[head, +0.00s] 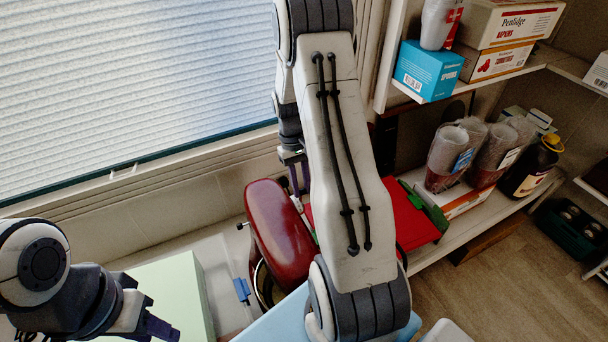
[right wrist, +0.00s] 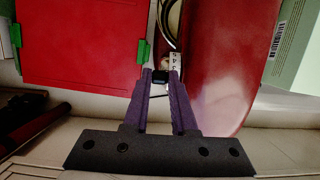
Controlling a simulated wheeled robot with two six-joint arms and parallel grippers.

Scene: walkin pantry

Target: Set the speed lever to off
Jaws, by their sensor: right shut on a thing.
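The red stand mixer (head: 280,232) stands on the counter beside my right arm; its glossy red body (right wrist: 212,60) fills the right middle of the right wrist view. A small black speed lever (right wrist: 160,77) sits beside a white numbered scale (right wrist: 175,60) on the mixer's side. My right gripper (right wrist: 160,82) has its purple fingers shut on the lever; in the head view the right gripper (head: 299,178) is partly hidden by my arm. The exact lever setting is too small to read. My left gripper (head: 160,328) is at the lower left, away from the mixer, partly cut off.
A red panel with green clips (head: 400,222) is close to the mixer's right. A pale green box (head: 195,290) stands to its left. Shelves on the right hold a blue box (head: 428,70), stacked cartons (head: 498,62), cups (head: 447,158) and a dark bottle (head: 532,168).

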